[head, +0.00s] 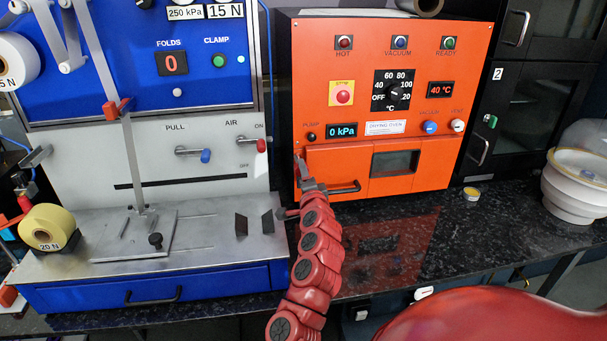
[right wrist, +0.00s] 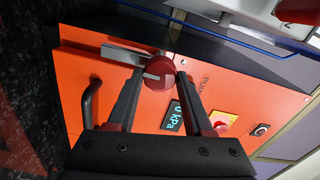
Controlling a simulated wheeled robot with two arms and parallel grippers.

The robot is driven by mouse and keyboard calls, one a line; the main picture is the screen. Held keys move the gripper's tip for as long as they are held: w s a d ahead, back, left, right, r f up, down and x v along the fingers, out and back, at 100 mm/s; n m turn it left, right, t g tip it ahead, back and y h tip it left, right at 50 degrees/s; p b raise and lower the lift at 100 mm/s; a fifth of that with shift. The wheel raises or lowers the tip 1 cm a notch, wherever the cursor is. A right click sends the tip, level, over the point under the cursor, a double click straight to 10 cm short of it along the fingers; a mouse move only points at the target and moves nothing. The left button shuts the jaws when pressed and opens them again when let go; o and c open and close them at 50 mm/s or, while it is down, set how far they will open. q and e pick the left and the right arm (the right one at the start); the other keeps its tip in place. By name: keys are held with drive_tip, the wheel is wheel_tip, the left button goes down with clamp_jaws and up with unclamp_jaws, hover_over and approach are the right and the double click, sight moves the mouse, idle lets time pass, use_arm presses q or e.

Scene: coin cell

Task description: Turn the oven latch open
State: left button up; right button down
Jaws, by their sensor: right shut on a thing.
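The orange drying oven (head: 430,50) stands at the centre of the counter, its door closed. Its latch is at the door's left edge. In the right wrist view the latch shows as a round red knob (right wrist: 158,72) with a flat silver bar (right wrist: 122,54); the bar runs down along the oven's left edge. My right gripper (right wrist: 160,78) is shut on the latch, with a fingertip on each side of the red knob. In the head view my right gripper (head: 308,184) hides part of the latch. My left gripper is not in view.
The black door handle (head: 343,187) is close to the right gripper. A blue and white folding machine (head: 200,108) stands to the left. A yellow-topped small jar (head: 472,193) and a white pot (head: 575,190) are to the right. The dark counter before the oven is clear.

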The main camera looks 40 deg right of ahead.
drive_tip(key=shift+c, duration=1.5)
unclamp_jaws()
drive_tip(key=shift+s, duration=0.1)
drive_tip(key=p+v, duration=0.8)
drive_tip(key=v, duration=0.9)
drive_tip(key=shift+s+p, duration=0.15)
drive_tip(key=shift+p, duration=0.25)
